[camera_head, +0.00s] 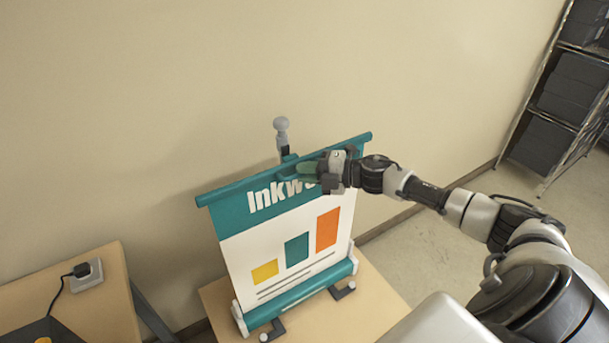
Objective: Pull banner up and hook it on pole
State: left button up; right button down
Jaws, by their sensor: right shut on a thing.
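The banner (279,237) is a teal and white sheet with partly hidden lettering and yellow, teal and orange blocks. It stands pulled up out of its teal base (297,297) on a wooden table. A teal bar (240,186) runs along its top edge. The grey pole (281,130) with a rounded head rises behind the bar, near its middle. My right gripper (318,172) is shut at the middle of the top bar, just right of the pole. It hides part of the lettering. Whether the bar is hooked on the pole cannot be told. My left gripper is not in view.
The wooden table (375,308) under the banner has bare room at its right. A shelf rack with dark bins (568,95) stands at the far right. A plain wall is behind.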

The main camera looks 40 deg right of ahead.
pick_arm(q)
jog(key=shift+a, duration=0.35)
pick_arm(e)
jog(key=shift+r, duration=0.15)
jog(key=c, duration=1.2)
grip_release()
jog(key=shift+w, duration=0.15)
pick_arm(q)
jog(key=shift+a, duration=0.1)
pick_arm(e)
jog(key=shift+o, duration=0.2)
jog(key=shift+s+d+f+b, duration=0.2)
jog(key=shift+s+d+b, duration=0.15)
jog(key=shift+s+d, duration=0.05)
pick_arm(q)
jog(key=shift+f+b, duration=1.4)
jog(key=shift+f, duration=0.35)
pick_arm(e)
jog(key=v, duration=0.9)
jog(key=shift+s+d, duration=0.25)
jog(key=shift+s, duration=0.05)
jog(key=shift+r, duration=0.1)
jog(key=shift+c, duration=0.2)
